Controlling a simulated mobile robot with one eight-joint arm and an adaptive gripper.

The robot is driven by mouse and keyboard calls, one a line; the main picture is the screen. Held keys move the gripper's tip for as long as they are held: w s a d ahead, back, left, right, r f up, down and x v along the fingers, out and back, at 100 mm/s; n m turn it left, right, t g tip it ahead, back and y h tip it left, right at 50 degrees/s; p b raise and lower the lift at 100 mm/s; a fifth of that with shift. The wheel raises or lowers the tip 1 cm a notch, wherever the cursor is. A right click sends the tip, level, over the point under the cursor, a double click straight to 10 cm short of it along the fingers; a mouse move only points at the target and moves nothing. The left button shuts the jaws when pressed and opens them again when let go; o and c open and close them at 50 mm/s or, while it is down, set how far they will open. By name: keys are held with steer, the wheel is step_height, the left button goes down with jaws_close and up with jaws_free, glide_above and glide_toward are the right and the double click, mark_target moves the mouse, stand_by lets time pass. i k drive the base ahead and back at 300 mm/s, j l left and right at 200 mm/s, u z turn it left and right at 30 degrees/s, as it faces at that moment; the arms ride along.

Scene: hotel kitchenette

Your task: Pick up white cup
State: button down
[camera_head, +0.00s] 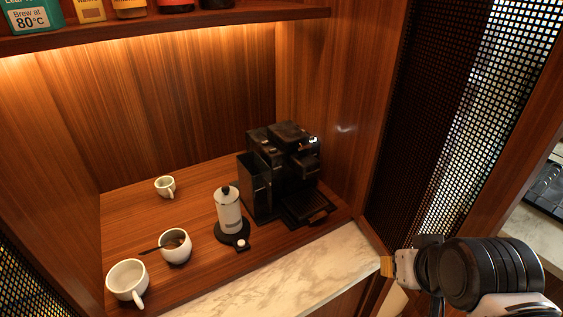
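A large white cup (127,281) with its handle toward the front stands upright at the front left of the wooden counter. A smaller white cup (165,187) stands farther back, also with a handle. Both cups look empty. I cannot tell which one the task names. My gripper (388,267) is at the lower right, beyond the right end of the marble edge and well apart from both cups.
A round white pot (176,251) with a dark spoon stands beside the large cup. A white-and-black frother (229,212) and a black coffee machine (282,165) stand to the right. A shelf (180,22) overhangs the niche; a mesh panel (440,120) bounds the right.

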mark_target(128, 280)
steer(key=u, duration=1.9)
